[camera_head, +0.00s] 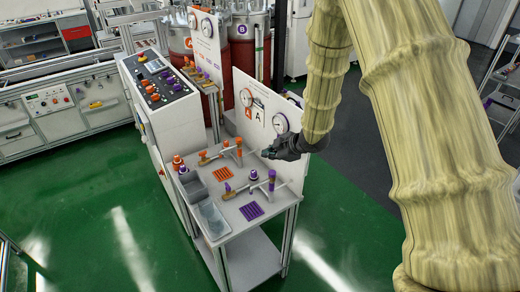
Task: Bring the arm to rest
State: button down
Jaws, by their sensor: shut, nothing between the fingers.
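My gripper (268,153) is dark and sits at the end of my arm, in the middle of the head view. It is shut and holds nothing. It hangs over the back right part of a small grey worktable (236,213), close to the upright white panel. How far it is above the table or the fittings there I cannot tell. My arm, in a pale yellow cover, comes down from the top right and hides part of the background.
On the table are an orange-handled valve fitting (220,153), a purple-handled one (250,186), orange and purple mats, and grey bins (193,189). The white gauge panel (255,108) stands behind. A control console (155,90) stands at left. Green floor in front is clear.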

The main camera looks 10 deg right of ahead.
jog(key=s+f+m+g+h+b, duration=0.15)
jog(key=s+f+m, duration=0.25)
jog(key=s+f, duration=0.7)
jog(key=s+f+m+g+h+b, duration=0.1)
jog(key=s+f+m+b, duration=0.25)
jog(key=s+f, duration=0.75)
jog(key=s+f+m+g+b, duration=0.1)
jog(key=s+f+m, duration=0.1)
jog(key=s+f, duration=0.3)
jog(key=s+f+m+g+h+b, duration=0.1)
jog(key=s+f, duration=0.4)
jog(key=s, duration=0.7)
jog(key=s+f+m+g+h+b, duration=0.1)
jog(key=s+f+m+g+b, duration=0.1)
jog(key=s+f+m, duration=0.3)
jog(key=s+g, duration=0.1)
jog(key=s, duration=0.3)
jog(key=shift+d+f, duration=0.3)
jog(key=shift+d, duration=0.1)
